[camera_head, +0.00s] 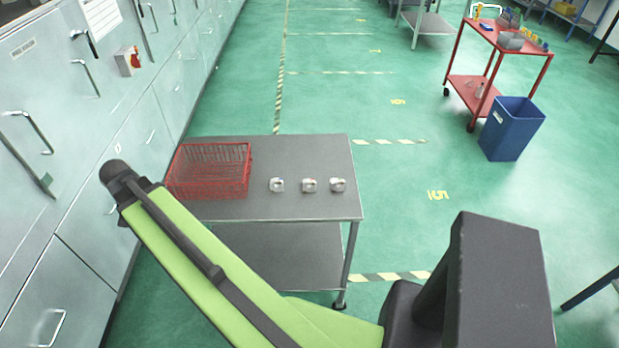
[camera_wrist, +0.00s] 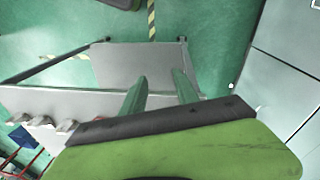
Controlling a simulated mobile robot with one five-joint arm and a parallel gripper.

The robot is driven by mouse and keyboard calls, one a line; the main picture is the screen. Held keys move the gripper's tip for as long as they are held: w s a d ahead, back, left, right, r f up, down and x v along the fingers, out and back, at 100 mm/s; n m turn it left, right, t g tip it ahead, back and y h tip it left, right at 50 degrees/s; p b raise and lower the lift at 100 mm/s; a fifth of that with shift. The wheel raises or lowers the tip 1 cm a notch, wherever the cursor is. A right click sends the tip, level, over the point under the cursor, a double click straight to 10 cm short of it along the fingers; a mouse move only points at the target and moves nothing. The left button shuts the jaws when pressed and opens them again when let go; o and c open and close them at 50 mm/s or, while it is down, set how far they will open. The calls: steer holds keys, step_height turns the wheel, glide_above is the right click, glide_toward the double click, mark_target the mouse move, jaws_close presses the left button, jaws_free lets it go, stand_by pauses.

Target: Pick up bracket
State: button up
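Three small silvery castings stand in a row on the grey table (camera_head: 300,208) in the head view: a left one (camera_head: 277,185), a middle one (camera_head: 309,185) and a right one (camera_head: 338,185). I cannot tell from their shape which is the bracket. Similar pale pieces (camera_wrist: 66,126) show at the left edge of the wrist view. My gripper (camera_wrist: 161,76) shows in the wrist view with its two fingers apart and nothing between them. It is away from the castings, which lie off to its left there. In the head view I cannot make out its fingers.
A red wire basket (camera_head: 210,170) stands on the table's left part. Grey cabinets (camera_head: 80,120) with handles line the left side. A red trolley (camera_head: 497,60) and a blue bin (camera_head: 511,128) stand at the back right.

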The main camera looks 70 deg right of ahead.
steer(key=s+d+r+m+p, duration=0.1)
steer(key=s+d+r+m, duration=0.15)
steer(key=d, duration=0.35)
steer(key=s+d+r+m+g+p, duration=0.1)
steer(key=s+d+r+m+p, duration=0.1)
steer(key=s+d+m, duration=0.3)
steer(key=s+d+r+m+p, duration=0.1)
steer(key=s+d+r+m, duration=0.1)
steer(key=d, duration=0.5)
steer(key=m+g+p, duration=0.2)
steer(key=m+p, duration=0.2)
steer(key=m, duration=0.6)
glide_toward(309, 182)
steer(key=b+x, duration=0.1)
steer(key=b, duration=0.3)
steer(key=b+x, duration=0.2)
steer(key=b, duration=0.2)
steer(key=b+x, duration=0.2)
steer(key=b, duration=0.1)
steer(key=shift+w+a+f+b, duration=0.2)
steer(key=shift+w+f+b, duration=0.05)
steer(key=shift+f+b, duration=0.15)
steer(key=shift+s+d+f, duration=0.1)
steer(key=shift+s, duration=0.05)
steer(key=b+x, duration=0.5)
steer(key=shift+s+d, duration=0.15)
steer(key=shift+d, duration=0.05)
steer(key=shift+c, duration=0.3)
jaws_close()
